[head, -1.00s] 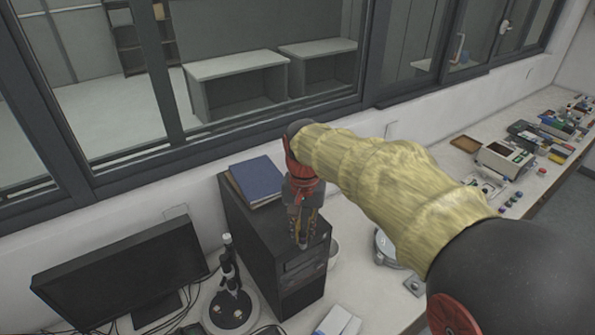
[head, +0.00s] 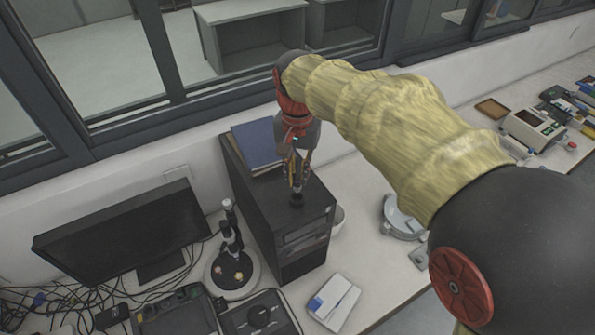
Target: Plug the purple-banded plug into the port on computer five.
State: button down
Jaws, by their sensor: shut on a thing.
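My gripper (head: 298,186) points down over the top of a black computer tower (head: 270,207), towards its front. It is shut on a small dark piece (head: 297,198), which I take for the plug. No purple band shows, and the fingers hide part of it. Its lower end is at or just above the tower's top; I cannot tell whether it touches. I cannot make out a port or a number on the tower.
Blue books (head: 257,143) lie on the tower's rear. A microscope (head: 230,245) and a monitor (head: 128,233) stand to the left, with tangled cables (head: 40,300). A white box (head: 333,302) lies in front, and a round metal dish (head: 400,218) stands right.

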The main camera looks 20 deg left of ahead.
aim_at(297, 188)
jog(key=shift+f, duration=0.35)
dwell(0.3)
jog(key=shift+s+f, duration=0.1)
jog(key=shift+f, duration=0.05)
jog(key=shift+f+b, duration=1.1)
jog(key=shift+f, duration=1.05)
dwell(0.9)
jog(key=c, duration=1.8)
grip_release()
jog(key=o, duration=0.5)
jog(key=shift+c, duration=0.2)
jog(key=shift+o, duration=1)
jog(key=shift+r, duration=0.1)
